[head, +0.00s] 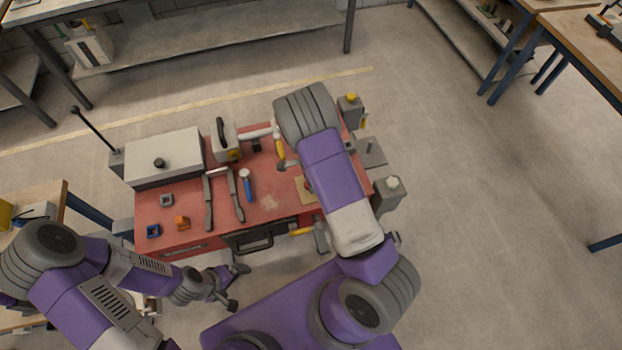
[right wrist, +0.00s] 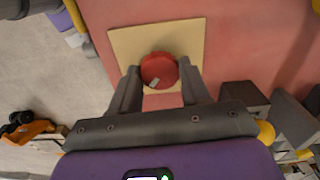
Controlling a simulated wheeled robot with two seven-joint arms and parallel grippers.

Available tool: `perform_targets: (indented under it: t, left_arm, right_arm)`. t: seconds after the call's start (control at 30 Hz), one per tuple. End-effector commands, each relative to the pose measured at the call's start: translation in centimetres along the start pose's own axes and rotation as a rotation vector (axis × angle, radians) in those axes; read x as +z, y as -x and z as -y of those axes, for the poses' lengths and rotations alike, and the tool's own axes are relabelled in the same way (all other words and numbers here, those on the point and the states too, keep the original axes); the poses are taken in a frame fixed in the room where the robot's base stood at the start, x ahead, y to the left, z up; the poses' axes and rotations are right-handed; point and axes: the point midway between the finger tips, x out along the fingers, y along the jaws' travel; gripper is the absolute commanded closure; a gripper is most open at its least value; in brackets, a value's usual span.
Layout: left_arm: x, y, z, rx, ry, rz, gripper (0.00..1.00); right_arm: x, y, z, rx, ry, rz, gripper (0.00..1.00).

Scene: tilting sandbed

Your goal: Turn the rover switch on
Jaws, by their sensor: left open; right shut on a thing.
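A round red knob (right wrist: 159,70), which looks like the switch, stands on a square beige plate (right wrist: 187,35) on a red surface. It has a small pale mark near its lower edge. My right gripper (right wrist: 160,78) has one finger on each side of the knob and is shut on it. In the head view the plate (head: 301,192) shows beside my right arm, which hides most of the knob and that gripper. My left gripper (head: 237,287) is open and empty, in front of the red bench, apart from it.
The red bench top (head: 275,203) carries a grey box (head: 165,155), a blue-handled tool (head: 246,185), long dark tools (head: 208,205) and small blue and orange blocks. A black handle (head: 253,243) is on its front. Grey posts stand at its right edge. Floor to the right is clear.

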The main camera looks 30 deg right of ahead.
Motion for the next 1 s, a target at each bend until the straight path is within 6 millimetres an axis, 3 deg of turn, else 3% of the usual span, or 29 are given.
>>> perform_targets:
  t: [0.7,0.73,0.9,1.0]
  left_arm:
    - [0.02,0.32,-0.12,0.0,0.0,0.0,0.0]
    - [0.02,0.32,-0.12,0.0,0.0,0.0,0.0]
    - [0.02,0.32,-0.12,0.0,0.0,0.0,0.0]
    - [0.02,0.32,-0.12,0.0,0.0,0.0,0.0]
  right_arm:
    - [0.07,0.03,0.05,-0.001,-0.08,0.001,0.84]
    - [0.07,0.03,0.05,-0.001,-0.08,0.001,0.52]
    - [0.05,0.02,0.04,-0.001,-0.078,0.001,0.29]
    - [0.04,0.02,0.03,-0.001,-0.078,0.001,0.29]
